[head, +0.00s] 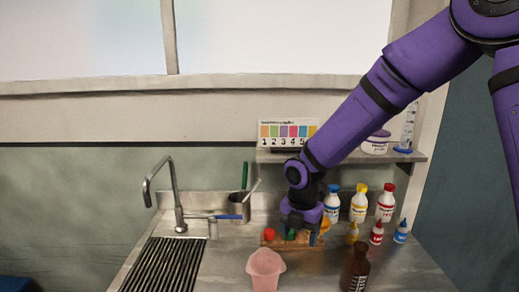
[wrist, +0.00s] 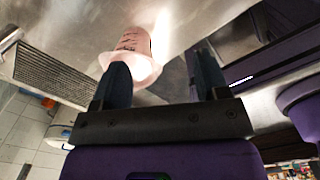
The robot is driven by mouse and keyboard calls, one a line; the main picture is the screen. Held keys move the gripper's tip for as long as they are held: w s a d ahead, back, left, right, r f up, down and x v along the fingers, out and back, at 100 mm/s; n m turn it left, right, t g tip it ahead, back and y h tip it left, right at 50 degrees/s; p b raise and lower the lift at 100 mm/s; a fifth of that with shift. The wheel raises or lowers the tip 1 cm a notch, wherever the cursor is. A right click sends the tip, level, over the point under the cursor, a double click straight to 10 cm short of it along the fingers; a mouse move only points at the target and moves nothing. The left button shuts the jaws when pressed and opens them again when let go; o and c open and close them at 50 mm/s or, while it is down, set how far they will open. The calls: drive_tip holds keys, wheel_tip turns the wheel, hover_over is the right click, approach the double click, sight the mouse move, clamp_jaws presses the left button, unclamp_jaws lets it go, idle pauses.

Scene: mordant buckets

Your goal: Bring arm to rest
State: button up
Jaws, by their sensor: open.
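My purple arm reaches down from the upper right in the head view. My gripper (head: 301,235) is low over the counter, in front of or above a wooden rack (head: 270,241); I cannot tell if it touches it. In the wrist view the two dark fingers of my gripper (wrist: 163,82) are spread apart with nothing between them. A pink bucket (head: 265,270) stands on the counter in front of the rack. It also shows in the wrist view (wrist: 132,50), beyond the left finger and partly hidden by it.
A brown bottle (head: 355,268) stands at front right. White bottles with coloured caps (head: 358,203) and small dropper bottles (head: 377,232) stand right of my gripper. A sink tap (head: 178,205) and drain grid (head: 165,265) are left. A shelf (head: 345,156) with a colour chart (head: 288,132) is behind.

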drive_tip(key=s+d+r+m+t+h, duration=0.1)
drive_tip(key=s+d+r+m, duration=0.3)
drive_tip(key=d+r+m, duration=0.3)
drive_tip(key=s+d+r+m+t, duration=0.1)
drive_tip(key=s+d+r+m, duration=0.35)
drive_tip(key=r+m, duration=0.35)
drive_tip(key=s+d+r+m+t, duration=0.1)
drive_tip(key=s+d+r+m, duration=0.1)
drive_tip(key=s+m, duration=0.3)
drive_tip(key=s+d+r+m+t, duration=0.1)
drive_tip(key=s+d+r+m, duration=0.2)
drive_tip(key=s+m, duration=0.1)
drive_tip(key=s+d+r+m+t+y, duration=0.1)
drive_tip(key=s+d+r+m, duration=0.2)
drive_tip(key=s+m, duration=0.2)
drive_tip(key=shift+s+d+r+m, duration=0.15)
drive_tip(key=shift+s+d+m, duration=0.2)
drive_tip(key=shift+s, duration=0.7)
